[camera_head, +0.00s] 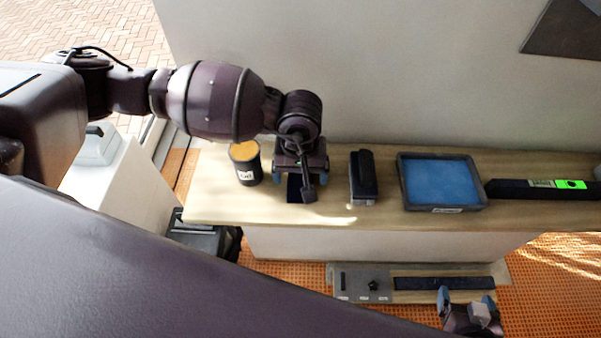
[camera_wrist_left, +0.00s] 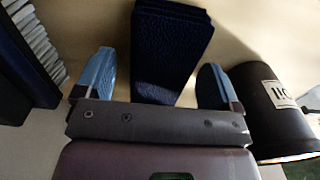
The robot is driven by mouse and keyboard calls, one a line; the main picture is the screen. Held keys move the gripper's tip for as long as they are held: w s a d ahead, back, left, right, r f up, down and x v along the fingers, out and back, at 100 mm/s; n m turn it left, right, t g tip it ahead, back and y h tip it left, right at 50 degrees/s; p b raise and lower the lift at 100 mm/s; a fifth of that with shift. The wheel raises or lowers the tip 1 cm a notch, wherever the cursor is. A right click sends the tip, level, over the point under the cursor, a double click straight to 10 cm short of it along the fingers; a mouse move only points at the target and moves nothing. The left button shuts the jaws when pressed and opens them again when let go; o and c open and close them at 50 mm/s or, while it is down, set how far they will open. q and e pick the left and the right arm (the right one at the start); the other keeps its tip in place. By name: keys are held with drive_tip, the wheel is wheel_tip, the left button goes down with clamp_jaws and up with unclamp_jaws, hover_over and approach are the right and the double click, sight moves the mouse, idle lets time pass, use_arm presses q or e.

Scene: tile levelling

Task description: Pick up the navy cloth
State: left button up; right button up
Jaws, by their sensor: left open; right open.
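The navy cloth (camera_wrist_left: 172,50) lies folded on the wooden shelf, seen between the fingers in the left wrist view. In the head view a dark part of the cloth (camera_head: 295,188) shows under my left gripper (camera_head: 299,178), the rest hidden by the hand. My left gripper also shows in the left wrist view (camera_wrist_left: 153,82), open, its blue fingertips on either side of the cloth with gaps. I cannot tell its height above the shelf. My right gripper (camera_head: 467,295) is open and empty at the lower right of the head view, near the lower ledge.
A black cup with orange contents (camera_head: 246,168) stands close left of my left gripper. A dark brush (camera_head: 363,178) lies to its right, then a tray of blue liquid (camera_head: 441,182) and a long black level with a green window (camera_head: 540,188). A wall (camera_head: 360,70) rises behind the shelf.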

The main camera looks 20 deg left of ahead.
use_arm(q)
drive_tip(key=c, duration=1)
